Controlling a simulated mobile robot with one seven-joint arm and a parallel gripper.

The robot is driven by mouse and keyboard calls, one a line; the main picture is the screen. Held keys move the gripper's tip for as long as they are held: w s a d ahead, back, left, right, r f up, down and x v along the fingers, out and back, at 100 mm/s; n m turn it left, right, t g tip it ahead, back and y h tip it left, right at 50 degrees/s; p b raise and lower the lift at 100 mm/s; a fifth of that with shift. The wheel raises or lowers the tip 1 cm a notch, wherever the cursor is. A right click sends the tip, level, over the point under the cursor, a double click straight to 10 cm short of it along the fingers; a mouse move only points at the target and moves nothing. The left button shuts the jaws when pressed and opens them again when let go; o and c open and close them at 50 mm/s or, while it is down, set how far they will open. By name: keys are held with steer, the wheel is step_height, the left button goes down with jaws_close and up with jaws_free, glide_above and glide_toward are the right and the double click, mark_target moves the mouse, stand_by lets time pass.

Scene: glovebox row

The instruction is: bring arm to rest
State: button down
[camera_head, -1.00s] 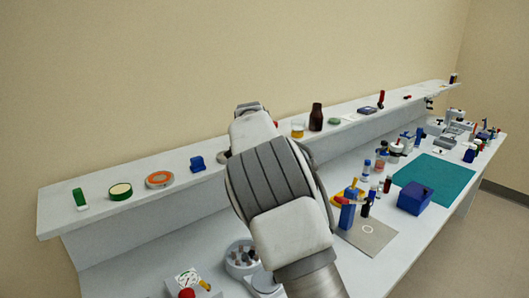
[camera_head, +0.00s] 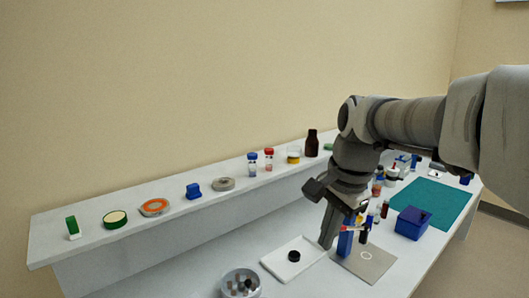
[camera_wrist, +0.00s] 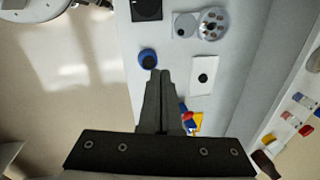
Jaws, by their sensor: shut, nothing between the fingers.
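My gripper (camera_head: 326,240) points down over the bench, just right of the white tray (camera_head: 275,262). In the wrist view my gripper (camera_wrist: 160,78) has its two dark fingers together with nothing between them. My arm reaches in from the right edge of the head view and bends down at the elbow. The fingertips look apart from the tray; their exact height above the bench cannot be told.
A black disc (camera_head: 294,256) lies in the tray. A round grey holder (camera_head: 241,284) stands to its left. A blue block tool (camera_head: 346,242), a blue box (camera_head: 412,223) and a teal mat (camera_head: 445,199) lie right. A shelf (camera_head: 130,236) with vials and discs runs behind.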

steer(key=s+d+f+n+t, duration=0.1)
steer(key=s+n+t, duration=0.1)
steer(key=s+n, duration=0.3)
steer(key=s+d+f+n+t+h, duration=0.1)
steer(key=s+f+n, duration=0.1)
steer(key=s+n, duration=0.4)
steer(key=s, duration=0.4)
steer(key=shift+d+f+n+t, duration=0.25)
steer(key=shift+n+t, duration=0.05)
steer(key=shift+t, duration=0.1)
steer(key=shift+w, duration=0.1)
stand_by(0.8)
